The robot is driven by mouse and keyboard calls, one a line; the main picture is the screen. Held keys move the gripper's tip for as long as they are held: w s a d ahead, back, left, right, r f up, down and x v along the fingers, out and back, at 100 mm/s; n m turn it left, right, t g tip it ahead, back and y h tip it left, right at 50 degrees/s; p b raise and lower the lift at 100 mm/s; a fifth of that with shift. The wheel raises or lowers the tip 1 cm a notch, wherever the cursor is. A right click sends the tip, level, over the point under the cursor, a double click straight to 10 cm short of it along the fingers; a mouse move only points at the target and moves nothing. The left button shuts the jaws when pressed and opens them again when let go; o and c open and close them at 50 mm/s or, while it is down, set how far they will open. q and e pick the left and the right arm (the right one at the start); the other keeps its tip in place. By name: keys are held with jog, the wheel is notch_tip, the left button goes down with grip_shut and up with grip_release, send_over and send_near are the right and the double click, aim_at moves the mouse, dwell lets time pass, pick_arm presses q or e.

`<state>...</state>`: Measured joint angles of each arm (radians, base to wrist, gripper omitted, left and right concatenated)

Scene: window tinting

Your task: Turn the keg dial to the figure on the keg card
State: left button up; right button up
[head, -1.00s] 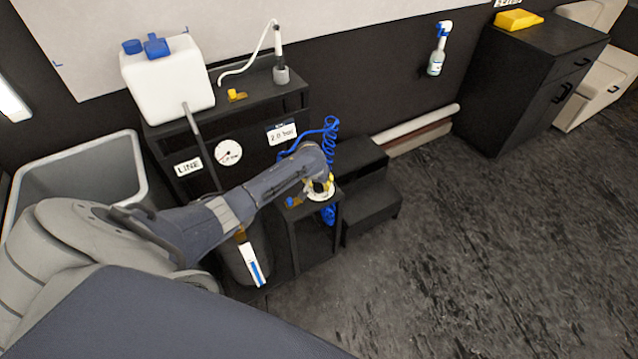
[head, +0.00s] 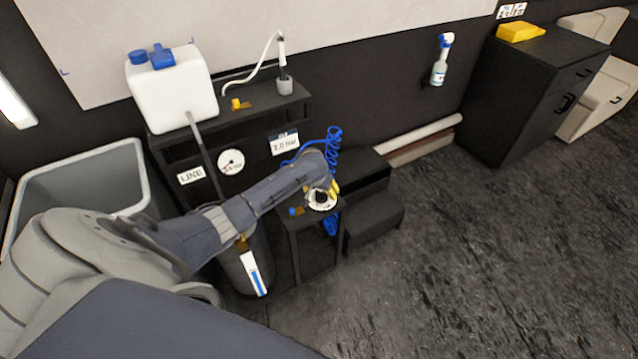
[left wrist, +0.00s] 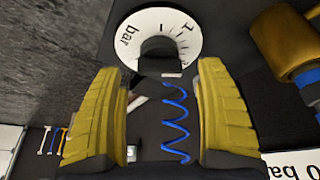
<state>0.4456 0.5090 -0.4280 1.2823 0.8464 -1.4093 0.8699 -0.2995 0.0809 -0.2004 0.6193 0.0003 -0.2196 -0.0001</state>
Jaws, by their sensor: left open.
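The keg dial is a white disc with a black knob. It sits on the small black stand in the head view (head: 321,201), and in the left wrist view (left wrist: 187,25) it shows "bar", a "1" and tick marks. My left gripper (head: 331,187) is just above and beside the dial; its two yellow fingers (left wrist: 160,115) are apart with nothing between them, and the dial lies beyond their tips. The keg card (head: 284,143), on the black rack, reads about "2.0 bar". The dark keg (head: 232,272) with a white and blue label stands below my arm. My right gripper is out of view.
A round gauge (head: 231,162) and a "LINE" card (head: 191,175) are on the rack. A blue coiled hose (head: 335,145) hangs close behind my left gripper. Black steps (head: 374,226) stand to the right. The floor at right is clear.

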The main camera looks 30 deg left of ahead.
pick_arm(q)
jog(key=a+v, duration=0.1)
jog(key=v, duration=0.9)
jog(key=shift+d, duration=0.5)
jog(key=shift+r, duration=0.1)
jog(key=shift+w+r, duration=0.15)
jog(key=shift+c, duration=1.1)
jog(key=shift+t+h, duration=0.4)
jog(key=shift+h, duration=0.1)
jog(key=w+d+r, duration=0.2)
jog(key=w+d, duration=0.1)
jog(key=w+d+r, duration=0.1)
jog(key=d, duration=0.1)
jog(key=shift+w+d+r, duration=0.2)
jog(key=shift+w+d, duration=0.05)
jog(key=shift+w, duration=0.15)
jog(key=c, duration=0.6)
jog(key=w+d+r+m+g+y, duration=0.15)
jog(key=d+m+g, duration=0.35)
jog(key=m, duration=0.8)
jog(key=a+f+m+y, duration=0.1)
jog(key=a+f+m, duration=0.1)
jog(key=f, duration=0.3)
jog(key=s+a+f+m+y, duration=0.1)
jog(key=a+f+m, duration=0.2)
jog(key=f, duration=0.3)
jog(key=s+a+f+m+y, duration=0.1)
jog(key=a+f+m, duration=0.1)
jog(key=a+f, duration=0.2)
jog(key=shift+x, duration=0.8)
